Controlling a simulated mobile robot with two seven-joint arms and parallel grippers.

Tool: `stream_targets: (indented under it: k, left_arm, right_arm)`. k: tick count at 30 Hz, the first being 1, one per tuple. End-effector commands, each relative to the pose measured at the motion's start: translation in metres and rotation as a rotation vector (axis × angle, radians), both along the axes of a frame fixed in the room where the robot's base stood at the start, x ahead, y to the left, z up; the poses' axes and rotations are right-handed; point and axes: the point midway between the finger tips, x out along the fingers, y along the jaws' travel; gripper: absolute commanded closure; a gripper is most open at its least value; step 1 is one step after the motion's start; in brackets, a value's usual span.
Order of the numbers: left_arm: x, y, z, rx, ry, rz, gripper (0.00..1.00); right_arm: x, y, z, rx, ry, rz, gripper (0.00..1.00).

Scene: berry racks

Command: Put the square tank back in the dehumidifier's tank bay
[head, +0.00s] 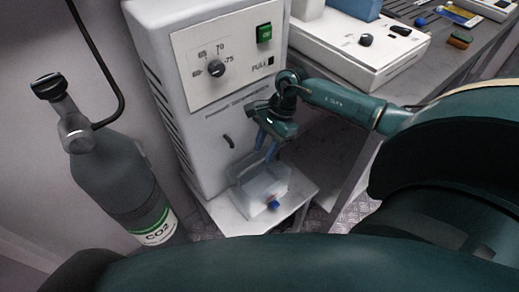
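The dehumidifier (197,110) is a tall white cabinet with a dial, a green switch and a FULL lamp on its front panel. The square tank (262,187) is translucent white with a blue cap (274,205) low on its near side. It stands upright on a low white shelf (232,218) at the foot of the cabinet. My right gripper (266,148) points down just above the tank's back part, its two bluish fingers apart. Whether they touch the tank is unclear. The tank bay is not clearly visible behind the tank and gripper. My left gripper is not in view.
A dark CO2 cylinder (120,180) with a hose stands left of the cabinet. A bench (440,60) at right carries a white device (352,50) and small items. My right arm crosses in front of the bench. Checkered metal floor shows below right.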

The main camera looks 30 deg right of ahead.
Motion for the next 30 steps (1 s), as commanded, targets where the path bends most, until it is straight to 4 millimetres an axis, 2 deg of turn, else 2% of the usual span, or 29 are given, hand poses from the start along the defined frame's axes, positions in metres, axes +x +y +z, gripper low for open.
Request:
stream_targets:
  k: [3, 8, 11, 14, 17, 18, 19, 21, 22, 25, 27, 29, 30]
  left_arm:
    - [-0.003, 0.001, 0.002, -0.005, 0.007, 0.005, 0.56]
    - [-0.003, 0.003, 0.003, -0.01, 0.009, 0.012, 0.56]
    - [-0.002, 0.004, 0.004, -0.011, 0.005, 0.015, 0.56]
    - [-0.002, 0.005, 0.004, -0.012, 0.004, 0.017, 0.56]
    - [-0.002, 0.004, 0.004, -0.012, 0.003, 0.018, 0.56]
    - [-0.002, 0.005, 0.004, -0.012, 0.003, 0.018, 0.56]
    - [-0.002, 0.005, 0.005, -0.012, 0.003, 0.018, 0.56]
    - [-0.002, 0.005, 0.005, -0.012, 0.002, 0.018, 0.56]
    - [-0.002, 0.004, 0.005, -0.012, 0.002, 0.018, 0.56]
    - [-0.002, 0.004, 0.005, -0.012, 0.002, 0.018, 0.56]
    - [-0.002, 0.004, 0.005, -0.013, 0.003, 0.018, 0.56]
    - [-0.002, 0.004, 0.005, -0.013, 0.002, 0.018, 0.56]
    - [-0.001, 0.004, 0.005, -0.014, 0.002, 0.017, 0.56]
  right_arm:
    - [0.001, -0.009, 0.022, -0.002, -0.001, 0.001, 0.68]
    - [0.001, -0.015, 0.037, 0.001, 0.0, 0.0, 0.68]
    - [-0.002, -0.004, 0.038, 0.043, 0.005, -0.01, 0.68]
    - [-0.014, 0.043, 0.034, 0.202, 0.032, -0.06, 0.68]
    - [-0.039, 0.124, 0.042, 0.519, 0.128, -0.204, 0.68]
    - [-0.051, 0.159, 0.055, 0.689, 0.208, -0.304, 0.68]
    - [-0.059, 0.183, 0.069, 0.823, 0.282, -0.393, 0.68]
    - [-0.071, 0.218, 0.104, 1.111, 0.496, -0.625, 0.68]
    - [-0.073, 0.225, 0.119, 1.225, 0.603, -0.732, 0.68]
    - [-0.072, 0.224, 0.151, 1.55, 1.02, -1.117, 0.68]
    - [-0.071, 0.207, 0.154, 1.719, 1.353, -1.397, 0.68]
    - [-0.074, 0.19, 0.145, 1.816, 1.643, -1.625, 0.68]
    - [-0.079, 0.18, 0.136, -1.849, -1.824, 1.754, 0.68]
